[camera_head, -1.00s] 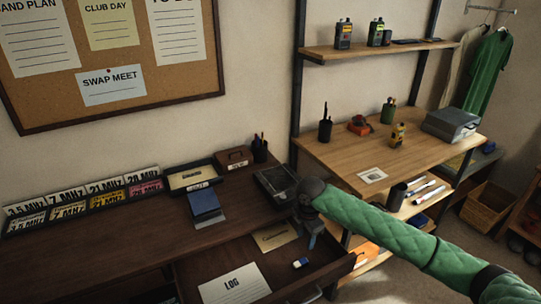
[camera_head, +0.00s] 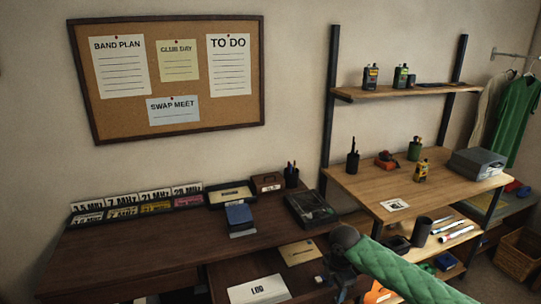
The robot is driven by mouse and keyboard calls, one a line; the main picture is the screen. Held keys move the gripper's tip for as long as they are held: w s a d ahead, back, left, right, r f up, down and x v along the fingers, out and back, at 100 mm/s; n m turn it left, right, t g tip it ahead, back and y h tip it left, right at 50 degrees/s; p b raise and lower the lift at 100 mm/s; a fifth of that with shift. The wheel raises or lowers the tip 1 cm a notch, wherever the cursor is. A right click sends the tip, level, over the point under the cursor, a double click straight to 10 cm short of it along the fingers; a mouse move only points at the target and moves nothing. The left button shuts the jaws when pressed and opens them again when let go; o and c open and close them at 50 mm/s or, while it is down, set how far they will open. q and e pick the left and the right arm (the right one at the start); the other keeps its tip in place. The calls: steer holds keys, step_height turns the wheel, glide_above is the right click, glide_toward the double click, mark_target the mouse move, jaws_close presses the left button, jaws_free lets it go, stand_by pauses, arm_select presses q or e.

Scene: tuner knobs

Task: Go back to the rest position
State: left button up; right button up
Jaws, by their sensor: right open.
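My right gripper (camera_head: 341,286) hangs below its dark wrist at the bottom of the head view, at the end of my green-sleeved right arm. Its jaws are open, and I see nothing between them. It is at the right side of the open desk drawer, close to a small white eraser (camera_head: 318,280); I cannot tell its exact height above the drawer. The fingertips are small and dark against the drawer. My left gripper is not in view.
The drawer holds a LOG sheet (camera_head: 258,291) and a tan envelope (camera_head: 299,252). The dark desk (camera_head: 150,243) carries a blue box (camera_head: 240,217), a glass-topped case (camera_head: 311,210) and band cards (camera_head: 137,204). A wooden workbench (camera_head: 360,188) stands right, with shelves.

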steer(key=s+a+f+m+t+y, duration=0.1)
steer(key=s+a+f+m, duration=0.3)
steer(key=s, duration=0.4)
steer(key=s+a+f+m+t+y, duration=0.1)
steer(key=s+a+f+m+y, duration=0.2)
steer(key=s+a, duration=0.35)
steer(key=s+d+f+m+t+h, duration=0.1)
steer(key=s+d+m+h, duration=0.1)
steer(key=s+d+m, duration=0.6)
steer(key=s+d+m+h, duration=0.2)
steer(key=s+d+m, duration=0.25)
steer(key=s, duration=0.65)
steer(key=s+a+f, duration=0.1)
steer(key=f, duration=1.1)
steer(key=s+a+f+g, duration=0.1)
steer(key=s+a+f, duration=0.1)
steer(key=f, duration=1)
steer(key=s+a+f+g, duration=0.1)
steer(key=f, duration=1)
steer(key=shift+s+a+f+y, duration=0.25)
steer(key=shift+s+f+y, duration=0.05)
steer(key=shift+s+f, duration=0.1)
